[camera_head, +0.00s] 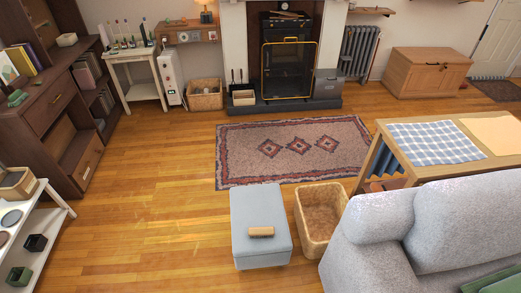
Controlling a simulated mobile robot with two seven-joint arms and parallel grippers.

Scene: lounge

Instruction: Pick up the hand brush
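A small tan, block-like object (261,231) lies on top of the grey-blue footstool (258,205). It may be the hand brush, but it is too small to tell for certain. Neither of my grippers shows in the head view.
A wicker basket (319,222) stands right of the footstool. A grey sofa (385,255) fills the lower right, with a wooden table (495,165) behind it. A patterned rug (240,150) lies ahead. The wooden floor (160,205) left of the footstool is clear.

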